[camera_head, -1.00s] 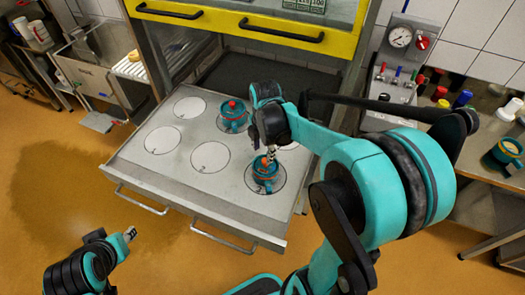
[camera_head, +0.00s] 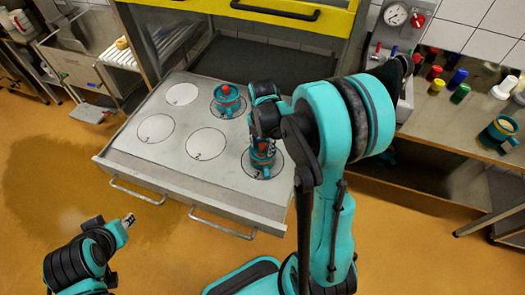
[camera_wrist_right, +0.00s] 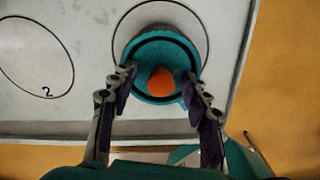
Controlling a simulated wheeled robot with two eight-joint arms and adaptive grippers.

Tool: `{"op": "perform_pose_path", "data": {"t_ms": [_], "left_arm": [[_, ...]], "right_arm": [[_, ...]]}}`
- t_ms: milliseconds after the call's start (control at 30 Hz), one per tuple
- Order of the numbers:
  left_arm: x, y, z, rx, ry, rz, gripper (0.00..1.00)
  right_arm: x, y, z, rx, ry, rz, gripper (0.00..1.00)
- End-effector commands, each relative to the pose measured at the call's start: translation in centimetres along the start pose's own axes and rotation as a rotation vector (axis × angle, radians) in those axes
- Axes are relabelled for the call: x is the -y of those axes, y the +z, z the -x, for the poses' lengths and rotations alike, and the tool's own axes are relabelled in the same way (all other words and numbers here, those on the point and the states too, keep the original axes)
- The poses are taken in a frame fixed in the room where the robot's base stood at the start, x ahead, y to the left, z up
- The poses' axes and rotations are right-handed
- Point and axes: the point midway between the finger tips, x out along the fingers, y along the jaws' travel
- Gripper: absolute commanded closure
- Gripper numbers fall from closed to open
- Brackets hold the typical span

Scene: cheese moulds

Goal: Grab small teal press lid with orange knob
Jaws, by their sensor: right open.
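The small teal press lid (camera_wrist_right: 138,88) with its orange knob (camera_wrist_right: 161,81) shows in the right wrist view, on top of a mould inside a marked circle. In the head view the teal mould (camera_head: 262,160) stands at the front right of the pull-out shelf, its top partly hidden by my right gripper (camera_head: 264,140). In the wrist view my right gripper (camera_wrist_right: 158,84) is open, its fingers on either side of the lid, with no clear grip on it. My left gripper (camera_head: 129,220) is empty, away at the lower left; its jaw opening is too small to judge.
A teal mould with a red knob (camera_head: 227,96) stands behind on the pale shelf (camera_head: 165,160). Other marked circles are bare. A side counter (camera_head: 440,118) at right holds coloured caps and a teal cup (camera_head: 499,132). A yellow-framed cabinet (camera_head: 345,22) rises behind.

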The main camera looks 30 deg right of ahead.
Motion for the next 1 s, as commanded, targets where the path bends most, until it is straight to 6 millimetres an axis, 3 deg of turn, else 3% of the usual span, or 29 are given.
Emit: {"op": "perform_pose_path", "data": {"t_ms": [100,267,300,733,967,1000], "left_arm": [[0.0,-0.1,0.1,0.0,0.0,0.0,0.66],[0.0,0.0,0.1,0.0,0.0,0.0,0.66],[0.0,0.0,0.1,0.0,0.0,0.0,0.66],[0.0,-0.2,0.3,0.0,0.0,0.0,0.66],[0.0,-1.0,1.4,0.0,0.0,0.0,0.66],[0.0,-1.1,1.6,0.0,0.0,0.0,0.66]], "right_arm": [[0.0,0.0,0.1,0.0,0.0,0.0,0.55],[0.0,0.0,0.1,0.0,0.0,0.0,0.97],[0.0,0.0,0.1,0.0,0.0,0.0,1.0],[0.0,0.0,0.8,0.0,0.0,0.0,1.0],[0.0,0.0,4.5,0.0,0.0,0.0,1.0],[0.8,0.2,5.0,0.0,0.0,-0.004,1.0]]}}
